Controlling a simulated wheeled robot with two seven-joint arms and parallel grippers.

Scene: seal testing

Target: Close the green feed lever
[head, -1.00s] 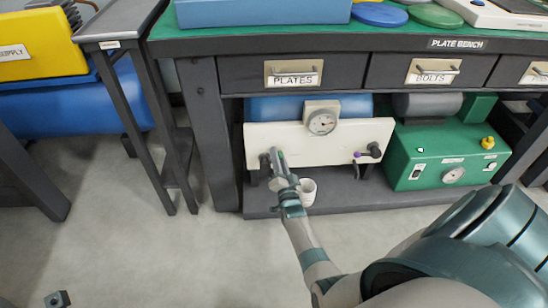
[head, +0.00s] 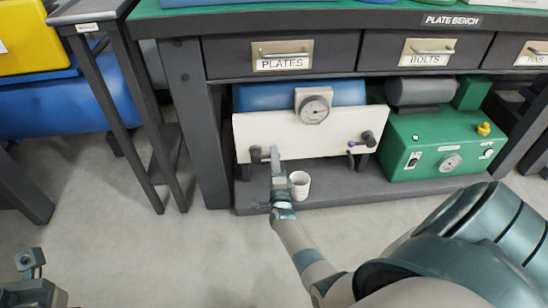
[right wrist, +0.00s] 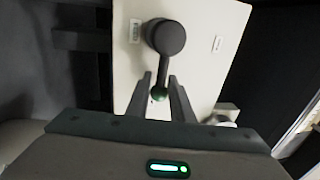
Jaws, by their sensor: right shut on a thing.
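My right gripper (right wrist: 162,90) is shut on the lever near this tip. In the head view my right gripper (head: 276,157) is at the left of the white panel (head: 320,138), just right of the dark left hub (head: 255,154); the fingers hide most of the lever there. Part of what looks like my left gripper (head: 30,262) shows at the lower left; its jaws cannot be made out.
A white cup (head: 299,185) stands on the low shelf close to the right of my right gripper. A purple-marked lever (head: 352,147) is at the panel's right. A gauge (head: 313,106) sits above, and a green machine (head: 435,145) stands to the right.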

